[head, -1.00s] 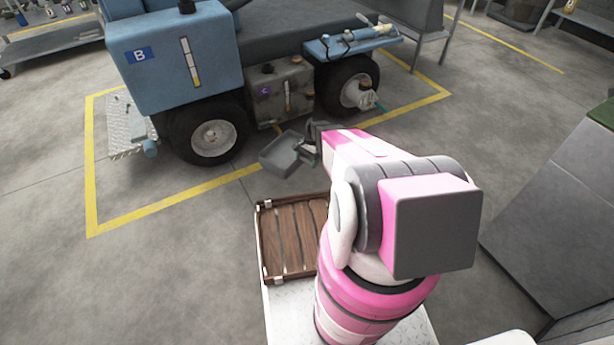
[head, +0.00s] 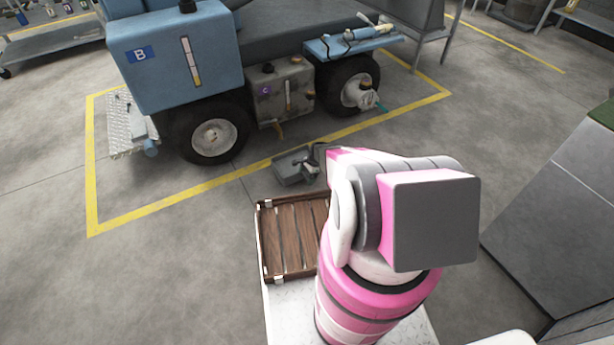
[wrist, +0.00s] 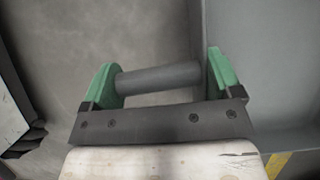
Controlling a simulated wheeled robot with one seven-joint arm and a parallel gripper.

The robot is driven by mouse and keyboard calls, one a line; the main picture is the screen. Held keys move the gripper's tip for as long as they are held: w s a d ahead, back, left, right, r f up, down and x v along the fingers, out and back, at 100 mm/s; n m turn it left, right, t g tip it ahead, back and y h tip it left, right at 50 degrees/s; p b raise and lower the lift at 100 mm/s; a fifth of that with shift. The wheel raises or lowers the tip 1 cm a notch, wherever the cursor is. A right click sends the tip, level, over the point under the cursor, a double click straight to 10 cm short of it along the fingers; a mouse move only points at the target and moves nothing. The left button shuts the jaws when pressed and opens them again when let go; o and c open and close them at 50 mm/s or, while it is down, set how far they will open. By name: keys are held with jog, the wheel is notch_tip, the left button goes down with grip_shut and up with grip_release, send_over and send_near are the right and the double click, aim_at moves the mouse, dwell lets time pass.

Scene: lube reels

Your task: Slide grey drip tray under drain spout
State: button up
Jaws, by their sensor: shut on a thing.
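The grey drip tray (head: 288,172) is a shallow rectangular pan at or just above the floor, beside the yellow line. My gripper (head: 319,158) is at its right end. In the wrist view, a grey round bar (wrist: 160,78) runs between my gripper's green fingers (wrist: 164,84), and a grey tray wall (wrist: 262,65) stands at the right. The gripper is shut on the tray's handle. The drain spout (head: 279,130) is a small brownish piece under the grey tank marked C (head: 282,95). The tray is in front of the spout, apart from it. Floor contact is unclear.
The blue machine (head: 180,60) stands above the spout, with a front-left wheel (head: 213,138) and a right wheel (head: 350,88) flanking the tank. A yellow floor line (head: 190,193) runs before it. A brown slatted rack (head: 288,238) lies nearer me. Bare floor (head: 430,135) extends right.

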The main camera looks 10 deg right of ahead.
jog(key=shift+w+a+f, duration=0.1)
jog(key=shift+w+f, duration=0.15)
jog(key=shift+f, duration=0.4)
jog(key=shift+w+a+f, duration=0.1)
jog(key=shift+w+f, duration=0.15)
jog(key=shift+f, duration=0.4)
jog(key=shift+w+f, duration=0.25)
jog(key=shift+f, duration=0.4)
jog(key=shift+w+a, duration=0.7)
jog(key=shift+w, duration=1.5)
jog(key=shift+w+a, duration=0.75)
jog(key=shift+w, duration=1.4)
jog(key=shift+w+a, duration=0.7)
jog(key=shift+w, duration=1.5)
jog(key=o, duration=1)
jog(key=shift+o, duration=0.2)
jog(key=v, duration=1.1)
jog(key=shift+a, duration=0.1)
jog(key=s+r+n+h, duration=0.2)
jog(key=s+r+n, duration=0.5)
jog(key=s+r, duration=1.1)
jog(key=s+r+n+t+h, duration=0.1)
jog(key=s+r+n, duration=0.6)
jog(key=s+r, duration=1.1)
notch_tip(320, 180, up, 4)
jog(key=shift+f+h, duration=0.1)
jog(key=shift+h, duration=0.6)
